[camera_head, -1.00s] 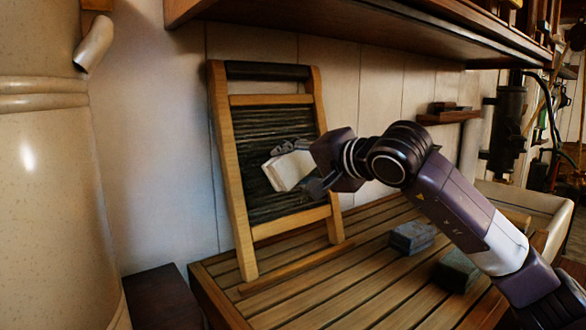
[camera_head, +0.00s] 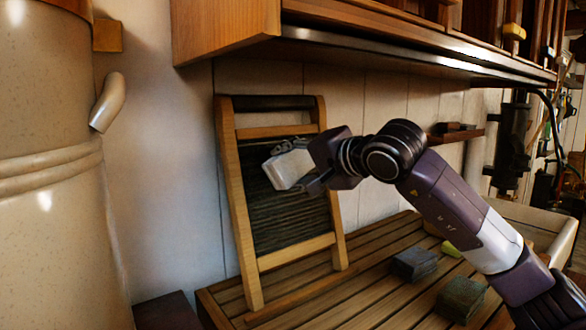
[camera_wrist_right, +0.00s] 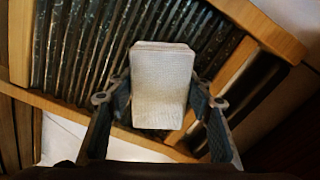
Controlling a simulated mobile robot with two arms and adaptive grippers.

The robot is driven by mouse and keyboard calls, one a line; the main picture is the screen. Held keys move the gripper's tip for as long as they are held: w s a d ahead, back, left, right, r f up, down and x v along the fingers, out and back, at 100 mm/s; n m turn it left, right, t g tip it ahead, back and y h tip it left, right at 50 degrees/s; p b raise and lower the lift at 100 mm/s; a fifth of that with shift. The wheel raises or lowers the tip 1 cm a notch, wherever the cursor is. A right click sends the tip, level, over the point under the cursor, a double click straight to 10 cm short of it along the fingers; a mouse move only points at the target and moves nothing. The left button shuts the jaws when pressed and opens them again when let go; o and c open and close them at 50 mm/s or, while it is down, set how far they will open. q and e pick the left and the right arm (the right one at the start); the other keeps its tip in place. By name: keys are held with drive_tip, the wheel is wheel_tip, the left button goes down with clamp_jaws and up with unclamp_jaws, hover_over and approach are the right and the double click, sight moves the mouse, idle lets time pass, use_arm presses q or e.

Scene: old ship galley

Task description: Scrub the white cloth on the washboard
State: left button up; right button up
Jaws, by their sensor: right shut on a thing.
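The washboard (camera_head: 262,258) has a wooden frame and a dark ribbed panel (camera_head: 290,212). It leans upright against the wall on the slatted wooden counter. My right gripper (camera_head: 297,170) is shut on the white cloth (camera_head: 285,170), a folded block, and holds it in front of the upper part of the ribs. In the right wrist view the white cloth (camera_wrist_right: 162,85) sits between the two fingers of my right gripper (camera_wrist_right: 160,115), with the ribs (camera_wrist_right: 105,45) behind it. I cannot tell whether the cloth touches the ribs. My left gripper is out of view.
On the slatted counter (camera_head: 350,300) lie a grey-blue block (camera_head: 414,264), a dark green block (camera_head: 461,298) and a small yellow-green piece (camera_head: 451,249). A wooden shelf (camera_head: 400,55) overhangs above. A large cream vessel (camera_head: 50,210) stands at the left. A pale basin (camera_head: 550,225) is at the right.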

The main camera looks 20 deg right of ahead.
sight(295, 166)
drive_tip(key=shift+s+d+b, duration=0.25)
drive_tip(key=shift+s+b, duration=0.05)
drive_tip(key=shift+s, duration=0.15)
drive_tip(key=v, duration=0.3)
drive_tip(key=shift+s+d+r+b, duration=0.15)
drive_tip(key=shift+s+r+b, duration=0.05)
drive_tip(key=shift+s+b, duration=0.15)
drive_tip(key=shift+s+d+r, duration=0.15)
drive_tip(key=shift+s+d, duration=0.1)
drive_tip(key=shift+s, duration=0.35)
drive_tip(key=v, duration=0.3)
drive_tip(key=shift+a, duration=0.1)
